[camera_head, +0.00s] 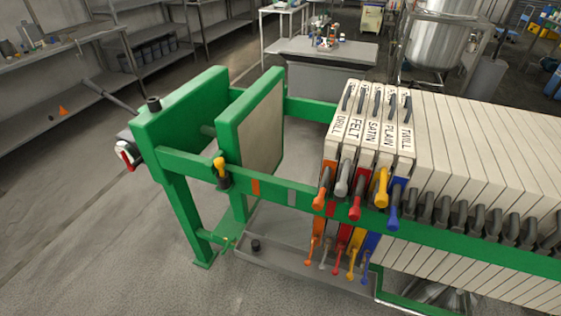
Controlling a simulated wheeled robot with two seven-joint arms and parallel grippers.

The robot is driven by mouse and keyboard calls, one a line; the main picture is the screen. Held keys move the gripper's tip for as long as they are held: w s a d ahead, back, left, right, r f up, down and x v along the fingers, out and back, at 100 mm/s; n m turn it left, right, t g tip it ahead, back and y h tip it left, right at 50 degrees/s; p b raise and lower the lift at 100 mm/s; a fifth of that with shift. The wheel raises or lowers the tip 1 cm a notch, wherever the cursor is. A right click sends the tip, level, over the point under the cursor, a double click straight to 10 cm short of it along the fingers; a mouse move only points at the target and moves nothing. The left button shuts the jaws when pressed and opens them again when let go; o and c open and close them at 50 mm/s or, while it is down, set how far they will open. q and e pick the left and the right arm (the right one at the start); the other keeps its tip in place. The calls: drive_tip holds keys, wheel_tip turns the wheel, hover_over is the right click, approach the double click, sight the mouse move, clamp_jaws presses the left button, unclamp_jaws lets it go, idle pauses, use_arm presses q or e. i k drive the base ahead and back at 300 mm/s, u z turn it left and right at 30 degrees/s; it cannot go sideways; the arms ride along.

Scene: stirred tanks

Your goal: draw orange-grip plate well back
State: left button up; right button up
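The orange-grip plate (337,128) is a pale plate marked DRILL, at the left end of the plate pack on the green press. Its orange grip (320,191) sticks out at the near side rail, and an orange tap (310,246) hangs below. It stands upright close against the FELT plate, which has a grey grip (343,180). Beyond follow plates with red (356,205), yellow (381,189) and blue (395,209) grips. Neither of my grippers is in view.
A wide open gap lies between the orange-grip plate and the pale-faced green pressing plate (262,125) on the left. The near green rail (275,194) runs along the front, with a yellow-topped knob (220,168) on it. A grey drip tray (290,262) lies below.

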sight(331, 155)
drive_tip(key=u, duration=1.7)
drive_tip(key=i, duration=1.75)
drive_tip(key=z, duration=3.5)
